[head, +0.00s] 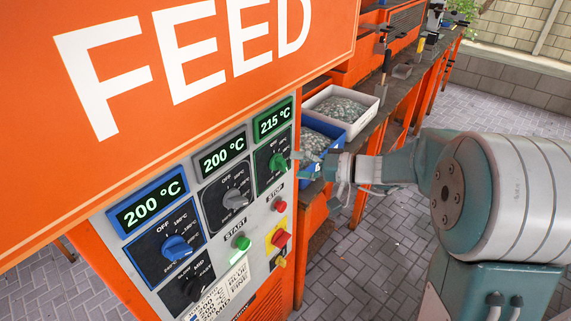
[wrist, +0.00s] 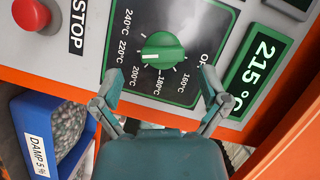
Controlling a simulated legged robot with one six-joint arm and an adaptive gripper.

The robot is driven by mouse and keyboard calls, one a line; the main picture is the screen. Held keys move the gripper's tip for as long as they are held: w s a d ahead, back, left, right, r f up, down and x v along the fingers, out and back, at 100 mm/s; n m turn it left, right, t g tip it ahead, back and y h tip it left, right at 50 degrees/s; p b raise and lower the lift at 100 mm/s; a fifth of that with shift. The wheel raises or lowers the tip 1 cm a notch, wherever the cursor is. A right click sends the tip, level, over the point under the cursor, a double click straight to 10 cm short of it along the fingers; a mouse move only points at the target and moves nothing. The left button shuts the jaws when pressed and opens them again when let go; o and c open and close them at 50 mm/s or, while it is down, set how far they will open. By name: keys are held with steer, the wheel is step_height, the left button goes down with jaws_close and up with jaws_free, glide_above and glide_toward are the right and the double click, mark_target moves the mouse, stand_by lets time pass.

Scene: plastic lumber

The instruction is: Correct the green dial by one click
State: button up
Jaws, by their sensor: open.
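The green dial (head: 279,162) is at the upper right of the control panel, under a green-framed display (head: 273,119) reading 215 °C. In the wrist view the green dial (wrist: 162,48) sits upper centre on a black plate with temperature labels. A pale mark on it faces left, toward the 200 and 220 labels. The display (wrist: 258,75) is to its right. My gripper (head: 301,164) is in front of the dial. In the wrist view its open fingers (wrist: 162,86) are spread below the dial, one on each side, holding nothing. I cannot tell whether they touch the panel.
A blue dial (head: 176,247) and a grey dial (head: 235,198) have displays reading 200 °C. A blue bin (head: 331,125) of granules stands just behind my gripper.

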steer(key=v, duration=0.9)
steer(key=shift+w+f, duration=0.15)
steer(key=shift+a, duration=0.1)
steer(key=s+a+g+h, duration=0.4)
steer(key=s+h, duration=0.3)
steer(key=s, duration=0.6)
steer(key=s+d+t+h, duration=0.4)
steer(key=s+d+h, duration=0.3)
steer(key=s+h, duration=0.1)
steer(key=shift+s+f+t+h, duration=0.15)
steer(key=shift+s+t+h, duration=0.2)
steer(key=shift+s, duration=0.5)
